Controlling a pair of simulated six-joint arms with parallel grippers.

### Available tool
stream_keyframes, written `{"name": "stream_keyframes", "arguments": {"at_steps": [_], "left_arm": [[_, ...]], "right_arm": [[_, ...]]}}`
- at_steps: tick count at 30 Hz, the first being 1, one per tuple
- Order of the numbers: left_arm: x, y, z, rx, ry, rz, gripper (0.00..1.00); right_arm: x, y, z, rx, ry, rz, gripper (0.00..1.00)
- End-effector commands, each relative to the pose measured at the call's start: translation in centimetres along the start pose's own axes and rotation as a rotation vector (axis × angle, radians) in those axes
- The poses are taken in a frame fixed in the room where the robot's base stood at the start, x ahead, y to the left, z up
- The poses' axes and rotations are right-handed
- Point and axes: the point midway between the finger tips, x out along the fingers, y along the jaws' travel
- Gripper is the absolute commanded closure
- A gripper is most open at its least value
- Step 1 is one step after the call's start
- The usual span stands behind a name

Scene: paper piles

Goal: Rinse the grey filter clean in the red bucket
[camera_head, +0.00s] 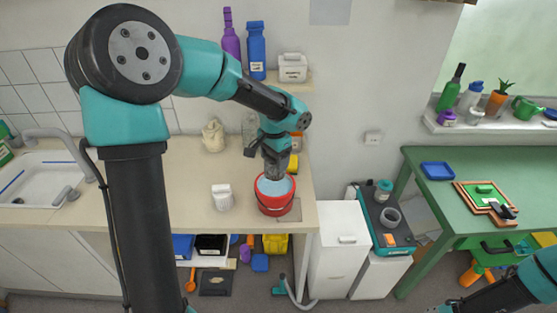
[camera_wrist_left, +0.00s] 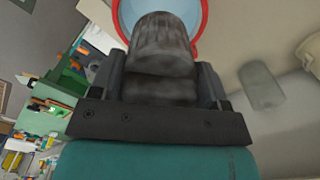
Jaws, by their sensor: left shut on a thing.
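The red bucket (camera_head: 275,207) stands on the beige counter near its right end, with light blue water (camera_head: 280,187) inside. My left gripper (camera_head: 271,163) is above the bucket, pointing down, shut on the grey filter. The filter is a dark grey cylinder with smudged, dirty-looking sides in the left wrist view (camera_wrist_left: 162,45). It hangs at the bucket's mouth; I cannot tell whether its lower end touches the water. The bucket's rim (camera_wrist_left: 203,28) shows around it there. My right gripper (camera_head: 447,308) is at the bottom right edge, partly cut off, away from the bucket.
A white container (camera_head: 222,197) stands left of the bucket, and a pale jar (camera_head: 213,135) stands farther back. A see-through jar (camera_head: 249,127) is behind my left arm. The sink (camera_head: 42,178) is at far left. A green table (camera_head: 440,210) stands at right.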

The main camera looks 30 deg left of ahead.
Motion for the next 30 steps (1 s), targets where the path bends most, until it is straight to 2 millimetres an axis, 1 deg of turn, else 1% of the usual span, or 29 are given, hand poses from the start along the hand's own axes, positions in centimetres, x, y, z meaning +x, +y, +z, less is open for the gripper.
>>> {"name": "stream_keyframes", "arguments": {"at_steps": [10, 16, 20, 30], "left_arm": [[0.0, 0.0, 0.0, 0.001, 0.000, 0.000, 0.55], [0.3, 0.0, 0.0, 0.001, 0.000, 0.000, 0.55], [0.9, 0.0, 0.0, 0.001, 0.000, -0.001, 0.55], [3.0, 0.0, 0.1, 0.001, -0.001, 0.000, 0.55]], "right_arm": [[0.0, 0.0, 0.0, 0.000, 0.000, 0.000, 0.57], [0.0, 0.0, 0.0, 0.000, 0.000, 0.000, 0.57], [0.0, 0.0, 0.0, 0.000, 0.000, 0.000, 0.57], [0.0, 0.0, 0.0, 0.000, 0.000, 0.000, 0.57]]}}
